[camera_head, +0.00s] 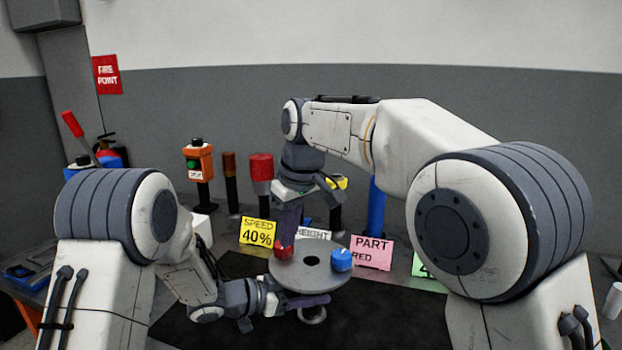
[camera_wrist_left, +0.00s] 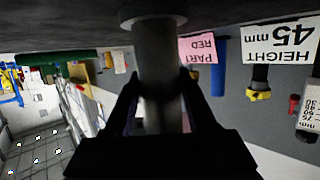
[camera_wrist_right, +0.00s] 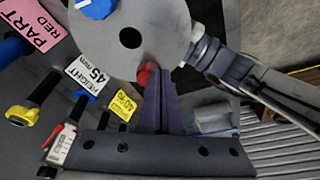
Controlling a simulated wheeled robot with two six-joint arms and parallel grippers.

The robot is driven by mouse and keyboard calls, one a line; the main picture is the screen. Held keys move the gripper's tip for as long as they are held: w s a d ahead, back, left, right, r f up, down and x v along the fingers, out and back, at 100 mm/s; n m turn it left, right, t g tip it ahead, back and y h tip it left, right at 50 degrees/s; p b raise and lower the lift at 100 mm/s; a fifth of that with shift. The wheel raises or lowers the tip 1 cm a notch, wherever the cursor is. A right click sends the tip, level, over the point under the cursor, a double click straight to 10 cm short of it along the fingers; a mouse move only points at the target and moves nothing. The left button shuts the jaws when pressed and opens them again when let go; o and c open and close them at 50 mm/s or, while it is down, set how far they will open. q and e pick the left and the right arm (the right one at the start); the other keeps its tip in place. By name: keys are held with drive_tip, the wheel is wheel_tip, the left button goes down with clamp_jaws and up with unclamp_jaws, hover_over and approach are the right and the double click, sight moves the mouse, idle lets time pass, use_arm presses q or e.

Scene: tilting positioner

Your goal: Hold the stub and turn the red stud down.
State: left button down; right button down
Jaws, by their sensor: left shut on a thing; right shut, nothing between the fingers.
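A grey round plate (camera_head: 311,277) with a dark centre hole carries the red stud (camera_head: 281,253) at its left and a blue stud (camera_head: 342,260) at its right. The right wrist view shows the red stud (camera_wrist_right: 145,76) beside my right fingertips. My right gripper (camera_head: 287,238) is shut and empty, pointing down at the red stud; I cannot tell whether it touches. Below the plate, my left gripper (camera_head: 318,303) is shut on the stub, a grey upright cylinder (camera_wrist_left: 160,60) between its fingers in the left wrist view. The stub is mostly hidden in the head view.
Signs stand behind the plate: a yellow speed sign (camera_head: 257,232), a white height sign (camera_head: 313,234) and a pink part sign (camera_head: 371,252) reading red. Behind them stand several posts, one with a red top (camera_head: 261,167), and an orange control box (camera_head: 199,162). A dark mat (camera_head: 385,315) lies below.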

drive_tip(key=shift+w+a+v, duration=0.1)
drive_tip(key=shift+w+v, duration=0.05)
drive_tip(key=shift+v, duration=0.6)
drive_tip(key=shift+w+a+v, duration=0.1)
drive_tip(key=shift+a+v, duration=0.05)
drive_tip(key=shift+v, duration=0.55)
drive_tip(key=shift+r, duration=0.1)
drive_tip(key=shift+w+d+f, duration=0.25)
drive_tip(key=shift+f, duration=0.75)
drive_tip(key=shift+w+d+f, duration=0.2)
drive_tip(key=shift+d+f, duration=0.1)
drive_tip(key=shift+f, duration=0.75)
drive_tip(key=shift+w+d+f, duration=0.25)
drive_tip(key=shift+f, duration=0.75)
